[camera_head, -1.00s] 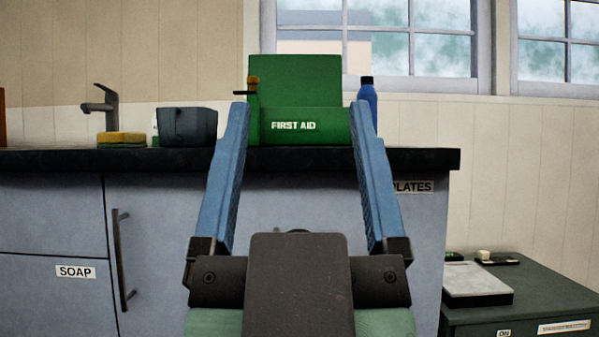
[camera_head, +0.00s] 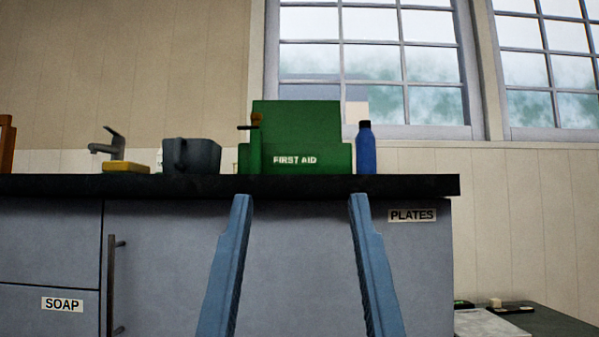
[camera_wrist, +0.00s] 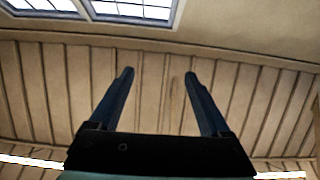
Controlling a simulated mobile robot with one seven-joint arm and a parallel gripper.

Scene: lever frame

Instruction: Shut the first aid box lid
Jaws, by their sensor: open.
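The green first aid box (camera_head: 305,160) stands on the dark counter in the head view, its FIRST AID label facing me. Its green lid (camera_head: 297,120) is raised upright at the back, so the box is open. My gripper (camera_head: 299,198) is open and empty. In the head view its blue fingers show in front of the counter, with their tips just below the counter edge and apart from the box. In the wrist view my gripper (camera_wrist: 158,72) points at a panelled wall, and the box is not seen there.
A blue bottle (camera_head: 366,150) stands just right of the box. A dark grey container (camera_head: 192,155), a yellow sponge (camera_head: 126,168) and a tap (camera_head: 113,140) are to the left. The counter's front edge (camera_head: 300,186) lies between my fingers and the box. A low dark surface (camera_head: 555,322) is at right.

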